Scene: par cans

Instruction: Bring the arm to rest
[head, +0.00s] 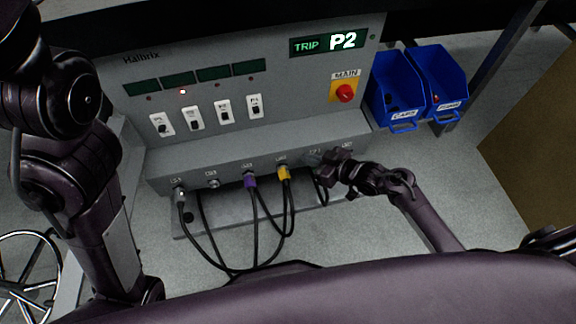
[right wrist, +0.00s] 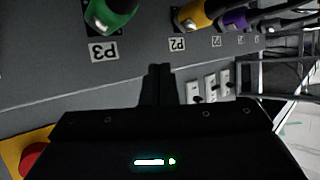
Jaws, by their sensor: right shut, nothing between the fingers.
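My right gripper (head: 332,163) is at the front of the lower ledge of the grey panel (head: 290,105), beside the right-hand sockets. In the right wrist view its fingers (right wrist: 158,84) are together and empty, in front of the panel face. A green plug (right wrist: 110,14) sits above the P3 label, apart from the fingers. A yellow plug (right wrist: 192,14) is above the P2 label; in the head view this yellow plug (head: 284,172) is left of my right gripper. My left arm hangs along the left side of the head view; its fingers do not show.
A purple plug (head: 250,181) and a grey plug (head: 180,192) are in the ledge, with black cables looping below. Blue bins (head: 395,85) stand at the right. A red MAIN knob (head: 345,93) and several white switches (head: 193,117) are on the panel. Its display (head: 328,43) reads TRIP P2.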

